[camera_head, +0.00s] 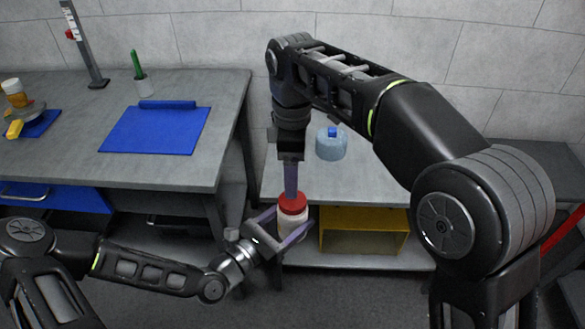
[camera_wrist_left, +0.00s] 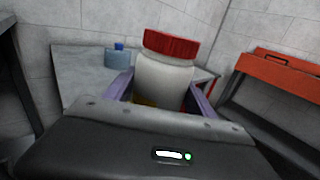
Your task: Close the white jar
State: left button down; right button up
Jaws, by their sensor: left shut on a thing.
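The white jar (camera_head: 291,219) with a red lid (camera_head: 293,203) is upright between the purple fingers of my left gripper (camera_head: 283,232), which is shut on the jar body. The left wrist view shows the white jar (camera_wrist_left: 162,82) with the red lid (camera_wrist_left: 172,43) on its mouth; whether the lid is tight cannot be told. My right gripper (camera_head: 291,194) points straight down over the lid in the head view, its fingers seen edge-on as one band. No right finger shows around the lid in the left wrist view, so they look apart.
A blue bottle (camera_head: 331,144) stands on the grey bench behind. A yellow bin (camera_head: 364,231) sits on the shelf below. The left table (camera_head: 222,98) holds a blue mat (camera_head: 155,131), a cup with a green tool (camera_head: 140,82) and a stand (camera_head: 90,50). An orange-red object (camera_wrist_left: 283,70) is at right.

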aim_at(293, 217)
jog(key=shift+f, duration=0.15)
jog(key=shift+f, duration=3.85)
jog(key=c, duration=1.5)
jog(key=m, duration=1.1)
jog(key=shift+m, duration=0.3)
jog(key=m, duration=0.3)
jog(key=o, duration=1.6)
jog(key=shift+o, duration=0.2)
